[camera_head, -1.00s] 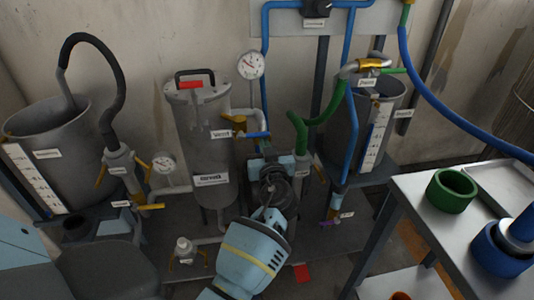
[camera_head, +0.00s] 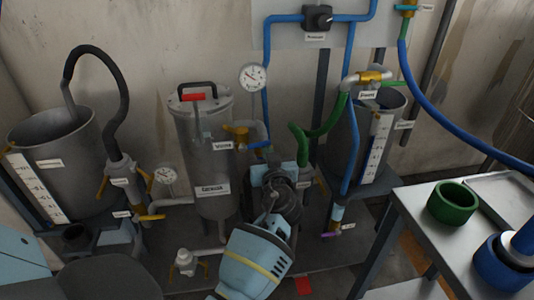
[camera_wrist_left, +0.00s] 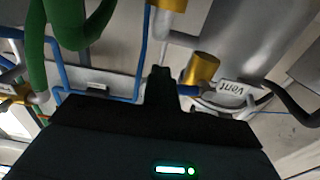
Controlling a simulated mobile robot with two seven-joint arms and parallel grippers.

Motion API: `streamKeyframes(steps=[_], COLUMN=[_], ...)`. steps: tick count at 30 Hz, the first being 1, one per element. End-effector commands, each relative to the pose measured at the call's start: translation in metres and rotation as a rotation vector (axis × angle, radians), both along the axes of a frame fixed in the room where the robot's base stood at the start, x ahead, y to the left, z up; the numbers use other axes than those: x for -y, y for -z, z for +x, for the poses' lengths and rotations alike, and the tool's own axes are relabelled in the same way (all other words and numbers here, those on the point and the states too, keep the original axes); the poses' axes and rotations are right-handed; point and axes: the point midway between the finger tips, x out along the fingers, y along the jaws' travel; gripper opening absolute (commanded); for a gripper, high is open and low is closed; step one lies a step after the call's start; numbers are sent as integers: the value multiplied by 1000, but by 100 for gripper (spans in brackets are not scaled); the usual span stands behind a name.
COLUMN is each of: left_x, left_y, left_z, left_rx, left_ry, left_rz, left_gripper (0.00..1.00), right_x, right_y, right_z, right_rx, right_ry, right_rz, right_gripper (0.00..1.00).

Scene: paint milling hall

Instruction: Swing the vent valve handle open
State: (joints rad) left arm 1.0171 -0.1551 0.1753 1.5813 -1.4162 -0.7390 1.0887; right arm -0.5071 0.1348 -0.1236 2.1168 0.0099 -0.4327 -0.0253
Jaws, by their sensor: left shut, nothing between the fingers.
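The vent valve (camera_head: 236,133) is a brass body beside the grey canister (camera_head: 205,165), with a white label reading Vent (camera_head: 222,146). Its blue handle (camera_head: 259,145) sticks out to the right. My left gripper (camera_wrist_left: 160,75) is shut and empty. In the head view its dark body is below the handle, in front of the pump; its fingertips are hard to make out, and I cannot tell whether they touch the handle. My right gripper is not in view.
A pressure gauge (camera_head: 253,77) and blue pipes stand above the valve. A green hose (camera_head: 325,135) curves at its right, near a second tank (camera_head: 345,125). An open bucket (camera_head: 60,160) stands at left. A metal table (camera_head: 420,240) with a green ring (camera_head: 453,202) is at right.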

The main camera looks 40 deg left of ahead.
Motion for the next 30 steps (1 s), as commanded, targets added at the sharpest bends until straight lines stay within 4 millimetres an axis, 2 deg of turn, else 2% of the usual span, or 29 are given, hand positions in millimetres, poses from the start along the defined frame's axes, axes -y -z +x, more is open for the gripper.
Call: streamKeyframes(steps=[5,14,25,30], left_x=[0,0,0,-1], left_y=[-2,-16,-16,-24], left_z=[0,0,0,-1], left_rx=[1,4,1,3], left_ry=[0,0,0,-1], left_rz=[-1,0,0,0], left_gripper=[0,0,0,0], right_x=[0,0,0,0], right_y=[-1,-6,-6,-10], right_z=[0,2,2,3], right_rx=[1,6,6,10], right_ry=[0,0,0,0], right_rz=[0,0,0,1], right_gripper=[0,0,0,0])
